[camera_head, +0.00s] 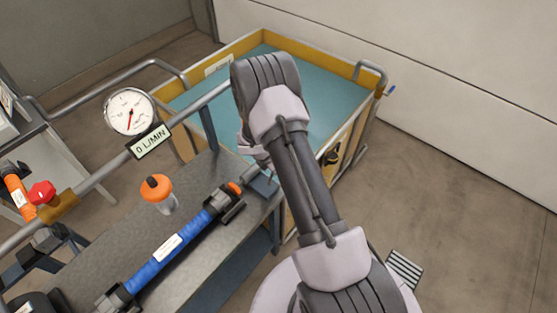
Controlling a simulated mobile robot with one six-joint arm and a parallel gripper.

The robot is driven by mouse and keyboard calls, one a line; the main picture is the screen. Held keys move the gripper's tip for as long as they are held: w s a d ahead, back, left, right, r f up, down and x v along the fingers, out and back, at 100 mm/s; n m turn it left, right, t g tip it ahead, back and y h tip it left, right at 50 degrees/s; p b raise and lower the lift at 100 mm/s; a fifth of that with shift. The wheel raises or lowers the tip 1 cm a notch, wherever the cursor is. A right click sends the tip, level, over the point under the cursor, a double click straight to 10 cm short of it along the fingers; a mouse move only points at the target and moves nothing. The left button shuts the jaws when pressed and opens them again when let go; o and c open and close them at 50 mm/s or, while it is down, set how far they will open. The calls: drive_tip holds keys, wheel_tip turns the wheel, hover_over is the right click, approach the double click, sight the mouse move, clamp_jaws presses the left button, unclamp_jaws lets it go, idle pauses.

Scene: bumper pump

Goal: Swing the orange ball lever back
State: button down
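A blue cylinder (168,247) with dark end fittings lies along the grey bench. A small orange rounded piece (234,188) shows at its upper right end; it may be the lever's ball, but no lever arm can be made out. My gripper (259,174) is just right of this orange piece, over the bench's far right end. My arm partly hides it, and its fingers are too small to tell open from shut. Whether it touches the orange piece cannot be told.
An orange-topped clear container (157,188) stands on the bench (110,225). A gauge (130,112) with a "0 L/MIN" plate (149,141) sits on the grey pipe. A red valve knob (42,193) is at left. A yellow-rimmed cart (262,38) stands behind. Floor at right is mostly clear.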

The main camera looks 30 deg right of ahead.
drive_tip(key=shift+f, duration=0.1)
idle(0.5)
drive_tip(key=c, duration=1.1)
unclamp_jaws()
drive_tip(key=shift+c, duration=0.2)
